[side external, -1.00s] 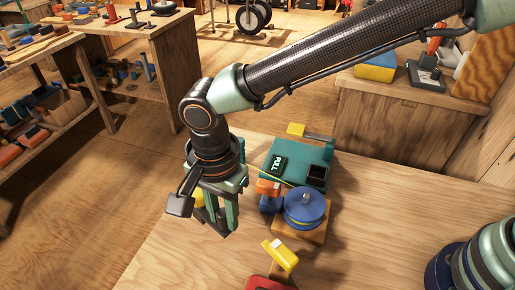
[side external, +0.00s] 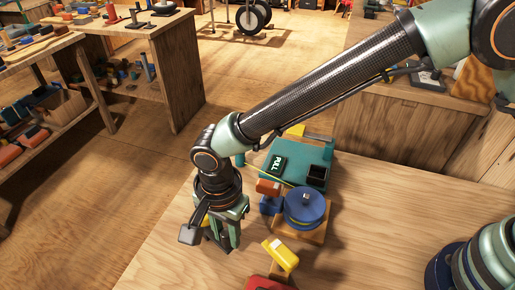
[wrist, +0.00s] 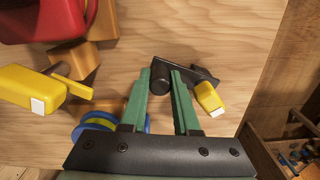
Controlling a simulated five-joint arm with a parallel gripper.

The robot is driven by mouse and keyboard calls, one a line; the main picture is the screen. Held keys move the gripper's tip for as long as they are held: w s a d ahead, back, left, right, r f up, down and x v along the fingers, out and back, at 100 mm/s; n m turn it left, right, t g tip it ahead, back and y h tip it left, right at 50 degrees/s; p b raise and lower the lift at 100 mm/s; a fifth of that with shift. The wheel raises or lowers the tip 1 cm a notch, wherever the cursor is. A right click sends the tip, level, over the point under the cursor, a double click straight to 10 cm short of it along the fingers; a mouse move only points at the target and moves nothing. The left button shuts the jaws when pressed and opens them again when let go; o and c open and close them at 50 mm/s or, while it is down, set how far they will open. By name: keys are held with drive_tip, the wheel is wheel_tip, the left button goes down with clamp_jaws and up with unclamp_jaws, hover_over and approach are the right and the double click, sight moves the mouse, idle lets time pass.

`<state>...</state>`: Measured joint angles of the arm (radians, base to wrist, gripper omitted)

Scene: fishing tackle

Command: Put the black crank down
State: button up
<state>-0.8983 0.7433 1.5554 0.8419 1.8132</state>
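The black crank (wrist: 203,73) shows in the wrist view, with a dark round hub, a flat black arm and a yellow knob (wrist: 208,98). My gripper (wrist: 164,72) has its two green fingers on either side of the hub, and the hub fills the gap between them, so it appears shut on the crank. In the side view my gripper (side external: 223,247) points down, low over the left part of the wooden table. Its fingers and wrist mostly hide the crank there. I cannot tell whether the crank touches the table.
A blue reel (side external: 304,207) on a wooden block stands right of my gripper. A teal box marked PULL (side external: 299,162) is behind it. A yellow piece (side external: 281,254) and a red object (side external: 268,284) are at the front.

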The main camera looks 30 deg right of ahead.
drive_tip(key=o, duration=0.4)
drive_tip(key=shift+c, duration=0.2)
drive_tip(key=shift+r, duration=0.1)
wheel_tip(320, 180, up, 12)
drive_tip(key=w+d+r+n+t+y, duration=0.1)
drive_tip(key=w+d+r, duration=0.15)
drive_tip(key=d, duration=0.25)
drive_tip(key=w+d+r+n, duration=0.1)
drive_tip(key=w+d+r, duration=0.15)
drive_tip(key=d, duration=0.35)
drive_tip(key=s+d+r+n+t, duration=0.1)
drive_tip(key=s+d+n, duration=0.1)
drive_tip(key=d, duration=0.6)
drive_tip(key=s+d+r+n+t, duration=0.1)
drive_tip(key=s+d+n+t, duration=0.1)
drive_tip(key=d, duration=0.7)
drive_tip(key=s+d+r+n+t+h, duration=0.1)
drive_tip(key=d+n, duration=0.3)
drive_tip(key=d, duration=0.5)
drive_tip(key=shift+s+r+t, duration=0.3)
drive_tip(key=shift+s+r, duration=0.05)
drive_tip(key=shift+s, duration=0.15)
